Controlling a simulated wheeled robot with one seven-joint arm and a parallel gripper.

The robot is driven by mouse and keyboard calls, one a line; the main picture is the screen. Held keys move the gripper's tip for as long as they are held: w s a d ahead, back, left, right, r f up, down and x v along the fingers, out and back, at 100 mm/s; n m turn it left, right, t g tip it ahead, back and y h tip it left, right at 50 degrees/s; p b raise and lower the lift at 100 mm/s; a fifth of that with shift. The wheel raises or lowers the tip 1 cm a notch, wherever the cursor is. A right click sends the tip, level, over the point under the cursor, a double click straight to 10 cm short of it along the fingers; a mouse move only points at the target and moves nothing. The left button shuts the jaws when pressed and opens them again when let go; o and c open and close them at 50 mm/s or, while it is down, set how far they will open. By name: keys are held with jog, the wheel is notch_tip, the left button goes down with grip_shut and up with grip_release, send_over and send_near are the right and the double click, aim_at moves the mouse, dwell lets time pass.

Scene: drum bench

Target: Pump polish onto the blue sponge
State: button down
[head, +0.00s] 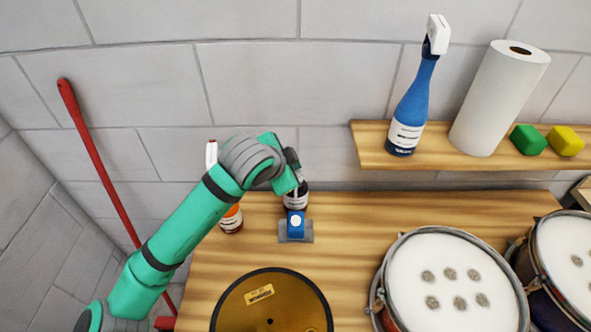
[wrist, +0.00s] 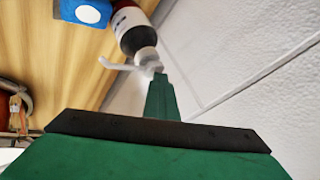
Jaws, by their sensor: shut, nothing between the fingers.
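The blue sponge (head: 297,232) sits on a small grey holder (head: 282,235) on the wooden bench, with a round white patch on its top. It also shows at the upper left of the wrist view (wrist: 68,12). A dark bottle (head: 297,199) with a white label stands right behind the sponge. In the wrist view the bottle (wrist: 137,40) has a pale pump head with a spout (wrist: 115,65) pointing to the sponge's side. My gripper (head: 292,156) is shut and empty above the bottle. Its fingertips (wrist: 158,78) are at the pump head; I cannot tell if they touch.
An orange-marked bottle (head: 231,219) stands left of the sponge, partly behind my arm. A cymbal (head: 235,310) and drums (head: 450,255) fill the front. A shelf (head: 365,150) holds a blue spray bottle (head: 411,110), paper roll (head: 495,100), and green (head: 528,140) and yellow (head: 566,141) blocks.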

jog(key=shift+r, duration=2.95)
